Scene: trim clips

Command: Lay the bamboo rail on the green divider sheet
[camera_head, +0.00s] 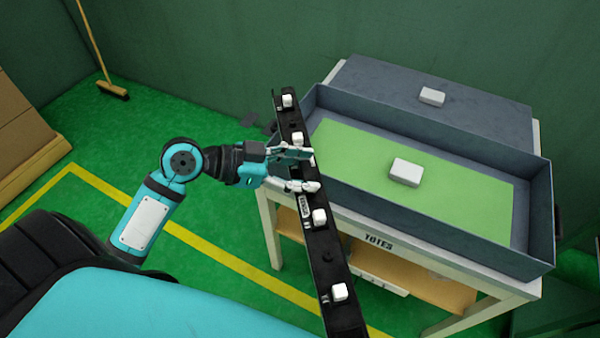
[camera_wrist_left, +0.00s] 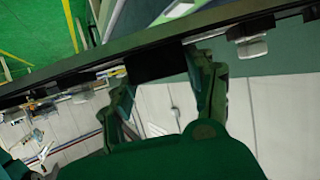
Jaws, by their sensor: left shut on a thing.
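A long rail (camera_head: 321,252), which looks black rather than bamboo-coloured, carries several white clips and runs from top to bottom in the head view. My left gripper (camera_head: 311,170) is shut on it near its middle and holds it in the air. The rail also crosses the left wrist view (camera_wrist_left: 100,64), with the gripper fingers (camera_wrist_left: 163,80) on either side of a dark block on it. The green divider sheet (camera_head: 455,200) lies in a grey tote, right of the rail. A white block (camera_head: 406,172) rests on the sheet. My right gripper is not in view.
The open grey tote (camera_head: 541,218) has raised walls and stands on a white table (camera_head: 450,250) marked TOTES. Behind it is a grey surface (camera_head: 375,82) with another white block (camera_head: 432,96). A broom (camera_head: 112,90) leans at the back left.

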